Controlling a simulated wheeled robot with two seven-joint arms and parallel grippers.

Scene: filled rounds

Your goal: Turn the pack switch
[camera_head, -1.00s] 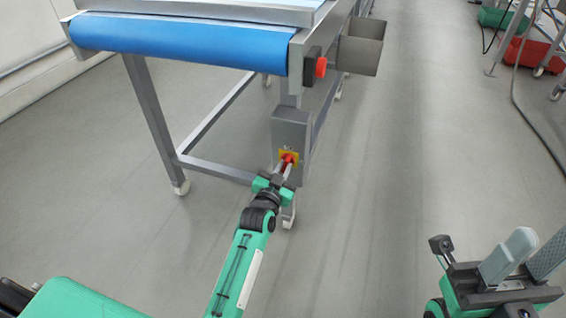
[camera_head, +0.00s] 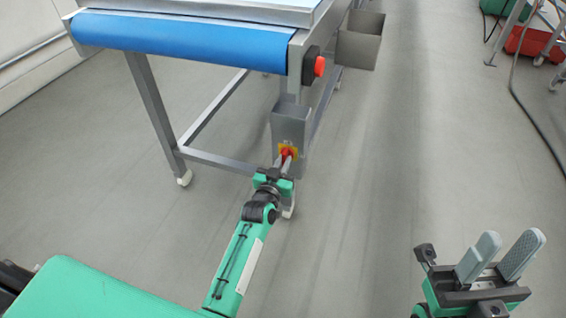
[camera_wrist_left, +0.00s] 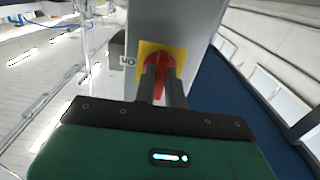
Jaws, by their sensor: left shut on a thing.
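The pack switch is a red rotary handle (camera_head: 286,153) on a yellow plate (camera_wrist_left: 177,52), on the front of a grey box (camera_head: 290,124) on the conveyor's leg. My left gripper (camera_head: 284,163) is at the switch, with its fingers shut on the red handle. In the left wrist view the red handle (camera_wrist_left: 160,80) shows between the two fingers, which partly hide it. A small label beside the plate (camera_wrist_left: 127,61) reads as "I/O" or similar, seen sideways. My right gripper (camera_head: 494,258) is at the lower right, with its fingers apart and empty.
The conveyor's blue belt (camera_head: 190,40) is above and behind the box. A red push button (camera_head: 319,66) and a grey metal bin (camera_head: 361,42) are at its right side. A hose (camera_head: 528,115) lies on the floor at right. The middle floor is clear.

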